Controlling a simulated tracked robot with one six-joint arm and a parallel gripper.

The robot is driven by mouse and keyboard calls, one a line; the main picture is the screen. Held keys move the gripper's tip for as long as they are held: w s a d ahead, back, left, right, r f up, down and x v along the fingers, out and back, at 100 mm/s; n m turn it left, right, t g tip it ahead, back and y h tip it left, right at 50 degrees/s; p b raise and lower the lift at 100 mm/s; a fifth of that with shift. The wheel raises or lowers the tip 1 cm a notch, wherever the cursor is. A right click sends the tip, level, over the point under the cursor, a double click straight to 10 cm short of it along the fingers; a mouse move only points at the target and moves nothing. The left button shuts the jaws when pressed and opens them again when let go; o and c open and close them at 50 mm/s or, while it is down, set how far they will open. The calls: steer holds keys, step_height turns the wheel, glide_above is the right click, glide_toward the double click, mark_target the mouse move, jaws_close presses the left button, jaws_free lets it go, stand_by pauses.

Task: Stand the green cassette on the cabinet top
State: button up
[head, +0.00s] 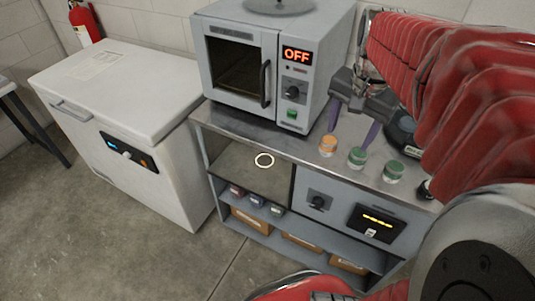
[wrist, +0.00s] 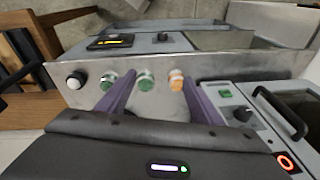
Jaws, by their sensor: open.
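The cabinet top (head: 250,132) is a grey metal surface. An orange-lidded container (head: 327,146) and two green-lidded ones, a left one (head: 357,157) and a right one (head: 393,171), stand on it in a row. Several small boxes sit on the shelf below, at the cabinet's left. The rightmost box (head: 277,209) looks greenish, but I cannot tell surely which thing is the green cassette. My gripper (head: 352,138) is open and empty above the cabinet top, behind the row. In the wrist view, its purple fingers (wrist: 160,80) are apart, with the containers beyond them.
A grey oven (head: 237,65) reading OFF stands on the cabinet's left part. A white chest freezer (head: 125,95) is left of the cabinet. Brown boxes (head: 250,220) lie on the lowest shelf. A black knob (head: 318,202) is right of the bay.

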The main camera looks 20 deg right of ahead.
steer(key=s+a+f+n+t, duration=0.1)
steer(key=s+a+n+t, duration=0.1)
steer(key=a+n, duration=0.4)
steer(key=s+a+n+t+y, duration=0.1)
steer(key=s+a+n, duration=0.2)
steer(key=a, duration=1)
steer(key=n, duration=0.2)
steer(key=shift+s+a+f+n+t, duration=0.4)
